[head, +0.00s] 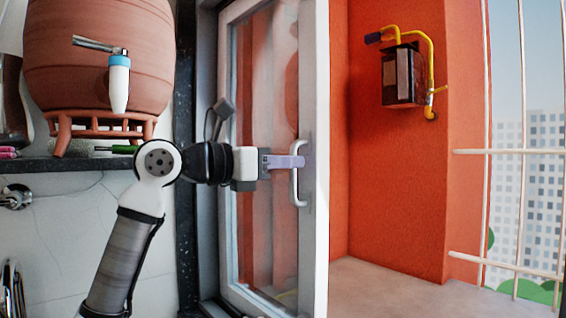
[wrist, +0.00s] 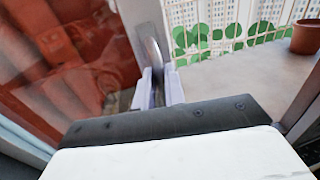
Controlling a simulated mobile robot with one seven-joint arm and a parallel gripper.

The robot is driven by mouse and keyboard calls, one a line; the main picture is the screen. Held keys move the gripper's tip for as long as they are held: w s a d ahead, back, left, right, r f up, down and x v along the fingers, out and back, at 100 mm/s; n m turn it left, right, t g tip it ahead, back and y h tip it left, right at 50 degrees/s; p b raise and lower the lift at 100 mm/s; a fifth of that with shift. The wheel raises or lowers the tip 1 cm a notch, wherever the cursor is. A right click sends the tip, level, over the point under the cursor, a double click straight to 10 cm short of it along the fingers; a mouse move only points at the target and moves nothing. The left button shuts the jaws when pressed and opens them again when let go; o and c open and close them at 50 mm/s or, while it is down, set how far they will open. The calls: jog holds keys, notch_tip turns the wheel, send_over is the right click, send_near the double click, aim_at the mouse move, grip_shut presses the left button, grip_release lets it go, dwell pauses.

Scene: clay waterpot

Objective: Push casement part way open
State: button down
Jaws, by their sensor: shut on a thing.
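The casement (head: 311,100) is a pale-framed glass window with a white upright pull handle (head: 298,192) on its right stile. It stands ajar, with a clear gap to the outside at its right edge. My gripper (head: 290,162) reaches the handle from the left, and its pale lilac fingers are shut around the bar. In the wrist view the fingers (wrist: 158,90) sit on either side of the handle (wrist: 152,58), beside the stile; the dark gripper body hides the lower part.
A clay waterpot (head: 95,65) with a tap stands on a dark shelf (head: 55,163) at left, above my arm. Outside are an orange wall (head: 375,190) with a lantern-like box (head: 403,75), pale railings (head: 520,151) and bare floor. A plant pot (wrist: 305,38) shows in the wrist view.

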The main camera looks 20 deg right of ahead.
aim_at(328, 160)
jog(key=shift+n+t, duration=0.6)
jog(key=shift+t, duration=0.3)
jog(key=x, duration=0.3)
jog(key=s+x, duration=0.1)
jog(key=x, duration=0.4)
jog(key=shift+s+d, duration=0.15)
jog(key=shift+d, duration=0.4)
jog(key=w+p+x, duration=0.1)
jog(key=p+x, duration=0.3)
jog(key=x, duration=0.9)
jog(key=shift+w+f, duration=0.15)
jog(key=shift+f, duration=0.25)
jog(key=c, duration=1.5)
grip_release()
jog(key=shift+d, duration=0.15)
jog(key=shift+a, duration=0.25)
